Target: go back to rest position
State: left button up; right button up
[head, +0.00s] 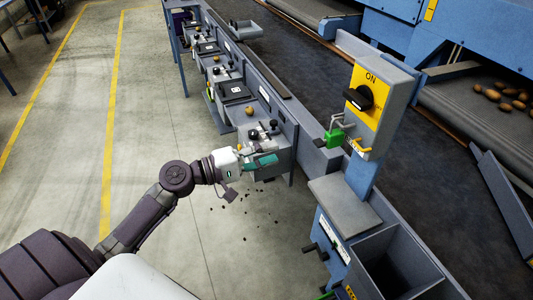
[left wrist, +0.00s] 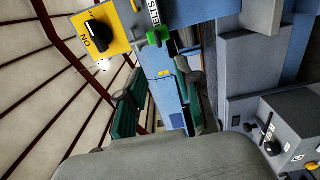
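My left gripper (head: 262,161) is at the end of my left arm, which reaches in from the lower left. It is beside the nearest control box (head: 272,146) of the grey bench row, left of the switch post. In the left wrist view my gripper's two green-padded fingers (left wrist: 156,92) stand apart, with nothing held between them. The switch box (head: 371,100) has a yellow ON plate and black knob; it also shows in the left wrist view (left wrist: 97,38). A green padlock (head: 334,138) hangs at its left side. My right gripper is not in view.
An open grey bin (head: 402,268) stands at lower right. Potatoes (head: 500,94) lie on the conveyor at right. Small dark bits (head: 243,209) lie on the floor below my gripper. The floor at left, with yellow lines (head: 112,120), is clear.

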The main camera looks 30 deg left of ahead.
pick_arm(q)
jog(key=shift+s, duration=0.1)
dwell(0.4)
jog(key=a+f+g+y, duration=0.1)
jog(key=a+f+y, duration=0.2)
jog(key=f, duration=0.9)
jog(key=a+f+g+y, duration=0.2)
jog(key=a+f+y, duration=0.15)
jog(key=f, duration=0.95)
jog(key=s+f+m+g+y, duration=0.1)
jog(key=s+f+g, duration=0.1)
jog(key=s+f, duration=0.45)
jog(key=s+f+m+g+y, duration=0.1)
jog(key=s+f+y, duration=0.15)
jog(key=f, duration=0.75)
jog(key=s+d+f+m+g, duration=0.2)
jog(key=s+f, duration=0.4)
jog(key=s, duration=0.5)
jog(key=s+d+f+m+g+y, duration=0.1)
jog(key=s+d+f+m+g, duration=0.1)
jog(key=s+d+f+m, duration=0.2)
jog(key=s+d+f+m+g, duration=0.3)
jog(key=s+f, duration=0.7)
jog(key=s, duration=0.7)
jog(key=shift+s+m, duration=0.4)
jog(key=shift+m, duration=0.6)
